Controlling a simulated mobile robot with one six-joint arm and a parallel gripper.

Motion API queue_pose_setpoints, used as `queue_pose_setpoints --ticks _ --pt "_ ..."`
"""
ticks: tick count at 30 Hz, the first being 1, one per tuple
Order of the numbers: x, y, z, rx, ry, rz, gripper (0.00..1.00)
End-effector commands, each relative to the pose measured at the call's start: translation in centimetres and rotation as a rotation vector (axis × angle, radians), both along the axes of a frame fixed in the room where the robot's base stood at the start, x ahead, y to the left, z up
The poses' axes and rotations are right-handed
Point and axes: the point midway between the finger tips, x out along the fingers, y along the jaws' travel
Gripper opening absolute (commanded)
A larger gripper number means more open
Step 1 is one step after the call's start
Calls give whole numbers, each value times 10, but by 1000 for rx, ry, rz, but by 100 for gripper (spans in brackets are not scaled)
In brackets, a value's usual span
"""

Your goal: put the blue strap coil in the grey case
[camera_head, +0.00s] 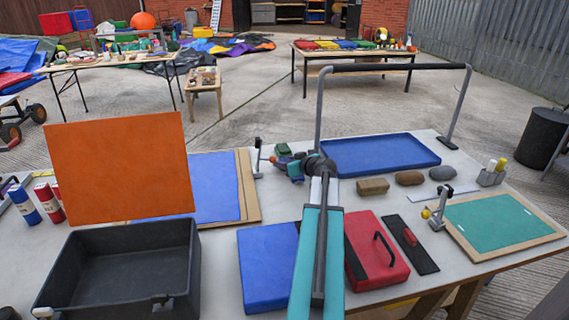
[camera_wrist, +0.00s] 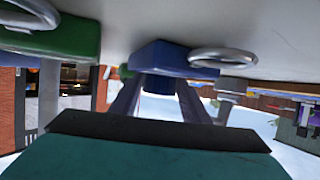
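The grey case (camera_head: 125,240) is a deep dark box at the lower left in the head view. It is open, looks empty, and an orange panel like a raised lid (camera_head: 120,168) stands at its back. The blue strap coil (camera_wrist: 160,58) lies in the middle of the wrist view, which looks upside down, with a metal ring beside it. My gripper (camera_wrist: 160,88) has its two fingers apart, pointing at the coil; I cannot tell whether they touch it. In the head view my gripper (camera_head: 290,164) is at the table's middle, small and partly hidden.
A green coil with a metal ring (camera_wrist: 50,38) lies close by. A blue tray (camera_head: 378,153) under a grey arch (camera_head: 400,68) is behind, right of my arm. A blue block (camera_head: 265,270) and red case (camera_head: 378,255) flank my arm. A blue sheet (camera_head: 212,188) is left.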

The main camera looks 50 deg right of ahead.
Motion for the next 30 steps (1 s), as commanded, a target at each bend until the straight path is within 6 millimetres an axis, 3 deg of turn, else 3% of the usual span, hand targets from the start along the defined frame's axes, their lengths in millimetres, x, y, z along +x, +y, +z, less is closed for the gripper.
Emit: queue_pose_setpoints --ticks 16,30 --pt "1 1 4 0 0 1 44" --pt "-50 18 24 0 -1 0 44"
